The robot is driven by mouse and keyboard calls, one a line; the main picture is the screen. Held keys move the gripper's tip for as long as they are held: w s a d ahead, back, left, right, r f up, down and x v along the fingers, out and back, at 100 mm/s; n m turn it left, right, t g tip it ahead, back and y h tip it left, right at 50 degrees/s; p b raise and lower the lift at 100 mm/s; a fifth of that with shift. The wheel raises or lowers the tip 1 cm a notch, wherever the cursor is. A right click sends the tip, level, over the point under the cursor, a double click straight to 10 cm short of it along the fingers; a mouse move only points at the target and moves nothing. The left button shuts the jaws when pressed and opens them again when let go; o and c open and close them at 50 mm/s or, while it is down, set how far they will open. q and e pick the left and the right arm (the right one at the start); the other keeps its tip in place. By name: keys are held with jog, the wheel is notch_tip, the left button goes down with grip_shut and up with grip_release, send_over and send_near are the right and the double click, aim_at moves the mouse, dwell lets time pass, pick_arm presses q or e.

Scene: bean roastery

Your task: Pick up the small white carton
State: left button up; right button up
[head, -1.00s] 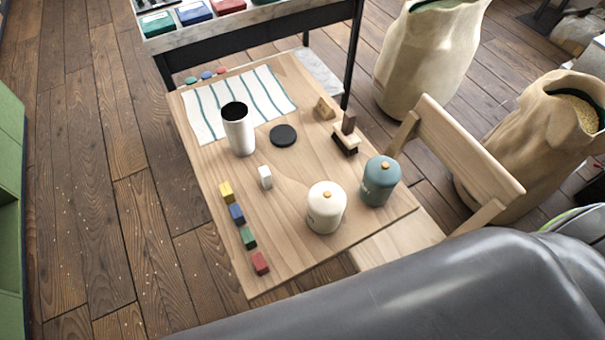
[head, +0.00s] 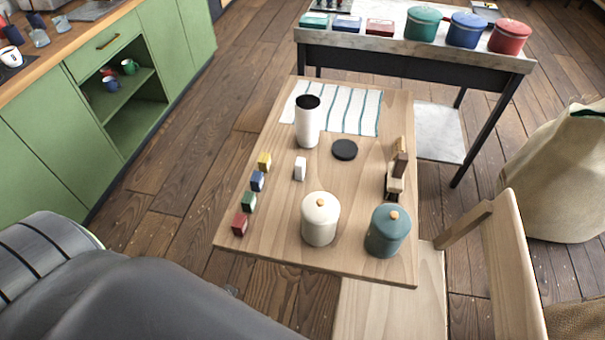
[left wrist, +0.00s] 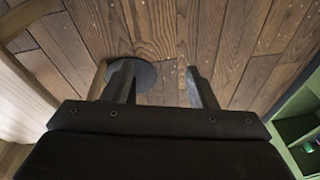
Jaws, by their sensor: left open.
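The small white carton (head: 300,169) stands upright on the wooden table (head: 271,220) in the head view. It is right of the blue and yellow blocks, in front of the tall white canister, and behind the cream jar. My left gripper (left wrist: 158,84) shows in the left wrist view. Its two fingers are apart with nothing between them, over the wood floor and a dark round thing I cannot identify. The carton does not show in that view. Neither gripper shows in the head view.
A white canister (head: 307,125), black disc (head: 345,150), brush (head: 395,180), cream jar (head: 320,220) and teal jar (head: 387,232) share the table with several colored blocks. A chair (head: 470,222) stands at the right. Green cabinets (head: 50,165) stand at the left.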

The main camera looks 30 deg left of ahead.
pick_arm(q)
jog(key=w+r+t+b, duration=0.1)
jog(key=w+r+t, duration=0.1)
jog(key=w+r, duration=0.2)
jog(key=w+d+r+t+b, duration=0.1)
jog(key=w+r, duration=0.3)
jog(key=r, duration=0.7)
jog(key=w+r+t+b, duration=0.2)
jog(key=w+r+t, duration=0.1)
jog(key=r, duration=0.4)
jog(key=shift+w+d+r, duration=0.15)
jog(key=shift+w+d, duration=0.15)
jog(key=shift+w, duration=0.1)
jog(key=w+r+t, duration=0.4)
jog(key=w+t, duration=0.1)
jog(key=w, duration=0.4)
send_near(297, 166)
jog(key=shift+t+h, duration=0.3)
jog(key=w+f, duration=0.1)
jog(key=w, duration=0.1)
jog(key=w+a+f, duration=0.1)
jog(key=shift+w+f+p, duration=0.15)
jog(key=shift+w+p, duration=0.15)
jog(key=shift+w, duration=0.1)
jog(key=shift+p+x, duration=0.3)
jog(key=shift+x, duration=2.35)
jog(key=shift+d, duration=0.2)
jog(key=c, duration=1.1)
